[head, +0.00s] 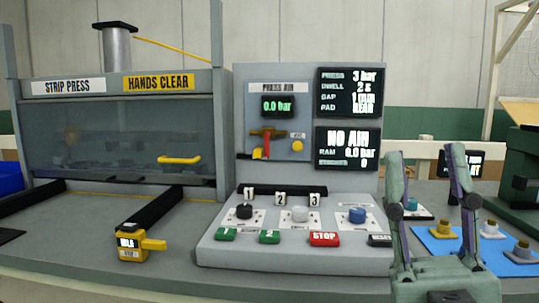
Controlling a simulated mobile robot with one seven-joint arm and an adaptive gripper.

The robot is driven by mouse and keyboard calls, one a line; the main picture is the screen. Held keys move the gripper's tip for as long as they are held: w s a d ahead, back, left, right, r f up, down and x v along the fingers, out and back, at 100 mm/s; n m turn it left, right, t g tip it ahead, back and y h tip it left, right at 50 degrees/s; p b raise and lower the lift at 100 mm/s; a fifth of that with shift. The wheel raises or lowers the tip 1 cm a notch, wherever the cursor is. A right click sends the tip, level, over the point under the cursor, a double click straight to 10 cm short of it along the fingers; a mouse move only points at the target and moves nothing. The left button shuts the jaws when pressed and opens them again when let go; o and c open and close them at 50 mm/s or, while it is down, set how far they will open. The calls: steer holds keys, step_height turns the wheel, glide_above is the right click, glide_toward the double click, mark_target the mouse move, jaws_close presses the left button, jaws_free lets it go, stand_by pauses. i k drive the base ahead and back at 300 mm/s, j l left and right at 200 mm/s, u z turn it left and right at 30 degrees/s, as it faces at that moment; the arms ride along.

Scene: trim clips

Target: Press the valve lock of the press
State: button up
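The press (118,140) stands at the left behind a clear guard with a yellow handle, signed STRIP PRESS and HANDS CLEAR. Its PRESS AIR panel (295,97) is on the grey control cabinet in the middle; the gauge reads 0.0 bar. Below the gauge is a brass valve with a red lever (266,146) hanging down. A round yellow button (297,146) sits right of the lever, under a small label too small to read; it may be the valve lock. My gripper (425,155) is at the lower right, fingers up, open and empty, apart from the panel.
The sloped console (300,258) carries several knobs and green, red and dark buttons. Screens (348,147) show NO AIR. A yellow tagged block (132,248) stands at the front left. A blue mat (440,245) with brass and grey fittings lies behind my gripper.

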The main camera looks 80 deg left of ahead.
mark_target(258, 153)
steer(key=u, duration=2.6)
steer(key=k+l, duration=0.1)
steer(key=l, duration=0.2)
